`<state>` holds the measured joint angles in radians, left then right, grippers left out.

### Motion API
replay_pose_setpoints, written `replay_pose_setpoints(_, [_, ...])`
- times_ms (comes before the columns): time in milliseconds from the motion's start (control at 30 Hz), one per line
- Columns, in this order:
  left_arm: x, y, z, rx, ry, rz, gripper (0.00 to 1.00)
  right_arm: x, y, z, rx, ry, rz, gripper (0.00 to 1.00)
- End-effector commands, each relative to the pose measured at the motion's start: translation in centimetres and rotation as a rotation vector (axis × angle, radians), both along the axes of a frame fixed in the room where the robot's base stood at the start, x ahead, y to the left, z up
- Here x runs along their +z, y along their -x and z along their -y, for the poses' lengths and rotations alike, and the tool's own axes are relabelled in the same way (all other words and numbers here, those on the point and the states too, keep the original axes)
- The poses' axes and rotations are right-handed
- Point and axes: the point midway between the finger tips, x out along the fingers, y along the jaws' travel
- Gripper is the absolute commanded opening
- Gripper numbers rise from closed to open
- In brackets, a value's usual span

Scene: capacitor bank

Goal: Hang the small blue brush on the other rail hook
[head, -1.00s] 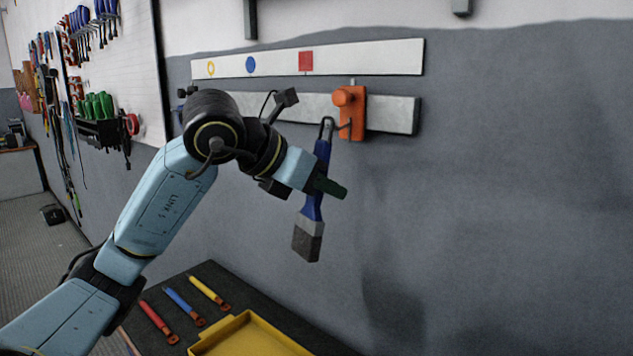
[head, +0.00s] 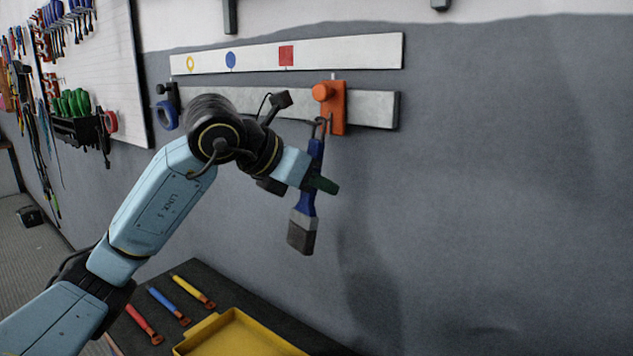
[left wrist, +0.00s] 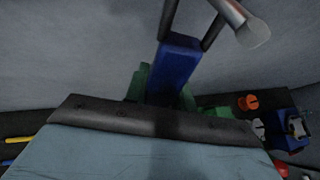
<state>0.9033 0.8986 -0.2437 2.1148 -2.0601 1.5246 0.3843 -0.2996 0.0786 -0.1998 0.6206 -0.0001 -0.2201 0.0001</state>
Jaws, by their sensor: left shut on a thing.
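The small blue brush (head: 305,205) has a blue handle, a grey ferrule and dark bristles. It hangs bristles down, slightly tilted. My left gripper (head: 318,184) is shut on its handle. In the left wrist view the blue handle (left wrist: 174,68) sits between green fingertips, with a dark loop rising from its top. The orange rail hook (head: 331,106) is on the grey rail (head: 372,110), and the loop overlaps its lower left side; I cannot tell whether it is on the hook. A black hook (head: 172,93) is at the rail's left end. My right gripper is not in view.
A white strip (head: 345,54) with yellow, blue and red marks is above the rail. Below are a yellow tray (head: 235,335) and several coloured tools. The wall to the right is clear.

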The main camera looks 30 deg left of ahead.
Motion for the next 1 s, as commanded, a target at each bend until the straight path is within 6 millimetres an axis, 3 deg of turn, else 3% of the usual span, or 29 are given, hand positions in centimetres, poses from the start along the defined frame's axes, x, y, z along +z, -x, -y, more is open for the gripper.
replay_pose_setpoints(300, [0.1, 0.0, 0.0, 0.000, 0.000, 0.001, 0.03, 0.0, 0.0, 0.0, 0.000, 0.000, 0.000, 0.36])
replay_pose_setpoints(333, [0.1, 0.0, 0.0, 0.000, 0.000, 0.001, 0.28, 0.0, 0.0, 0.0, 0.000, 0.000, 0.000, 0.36])
replay_pose_setpoints(500, [0.1, 0.0, 0.0, 0.001, 0.000, 0.001, 0.50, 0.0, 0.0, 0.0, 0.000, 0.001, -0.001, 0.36])
replay_pose_setpoints(833, [0.2, 0.2, -0.1, 0.000, -0.001, 0.001, 0.51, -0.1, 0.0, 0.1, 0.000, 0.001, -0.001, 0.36])
replay_pose_setpoints(1000, [1.4, 1.9, -0.8, 0.003, -0.004, 0.006, 0.51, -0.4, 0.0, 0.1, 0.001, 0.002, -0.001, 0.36])
